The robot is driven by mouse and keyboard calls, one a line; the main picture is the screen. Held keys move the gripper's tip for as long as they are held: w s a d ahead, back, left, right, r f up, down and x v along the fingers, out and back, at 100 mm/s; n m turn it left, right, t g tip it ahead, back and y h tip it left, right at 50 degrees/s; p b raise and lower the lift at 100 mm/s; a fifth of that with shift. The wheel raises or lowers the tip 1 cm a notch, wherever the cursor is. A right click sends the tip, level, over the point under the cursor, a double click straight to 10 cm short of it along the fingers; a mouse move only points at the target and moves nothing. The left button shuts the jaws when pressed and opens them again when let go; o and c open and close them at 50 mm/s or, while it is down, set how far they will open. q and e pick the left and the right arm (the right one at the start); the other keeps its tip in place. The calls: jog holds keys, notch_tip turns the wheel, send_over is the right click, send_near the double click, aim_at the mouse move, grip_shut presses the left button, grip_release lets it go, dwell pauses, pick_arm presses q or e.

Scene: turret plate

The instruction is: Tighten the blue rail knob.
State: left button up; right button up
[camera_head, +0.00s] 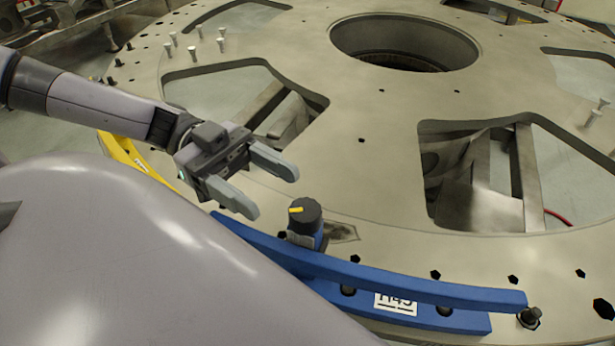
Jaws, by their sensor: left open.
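The rail knob (305,215) is a dark round knob with a yellow pointer mark on top. It stands upright on a blue mount on the curved blue rail (440,291), which lies along the near edge of the turret plate. My left gripper (268,190) comes in from the left and is open, with its two fingers apart and nothing between them. Its fingertips are a little to the left of the knob and appear not to touch it. My right gripper is not in view.
The large beige turret plate (385,175) has a round central hole (404,42) and several cut-outs. A yellow rail (124,152) lies at the left edge. Several pale bolts (193,53) stand at the upper left. A dark bolt (530,316) sits at the blue rail's right end.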

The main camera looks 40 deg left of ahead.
aim_at(292, 206)
pick_arm(q)
jog(key=d+b, duration=0.1)
jog(key=d, duration=0.1)
jog(key=d+b, duration=0.1)
jog(key=d, duration=0.2)
jog(key=shift+s+f, duration=0.1)
jog(key=shift+f, duration=0.1)
jog(key=shift+d+b, duration=0.4)
jog(key=shift+b, duration=0.2)
jog(key=shift+d+r+b, duration=0.2)
jog(key=shift+d+b, duration=0.2)
jog(key=shift+d, duration=0.15)
jog(key=shift+c, duration=0.4)
jog(key=c, duration=0.9)
jog(key=shift+o, duration=0.2)
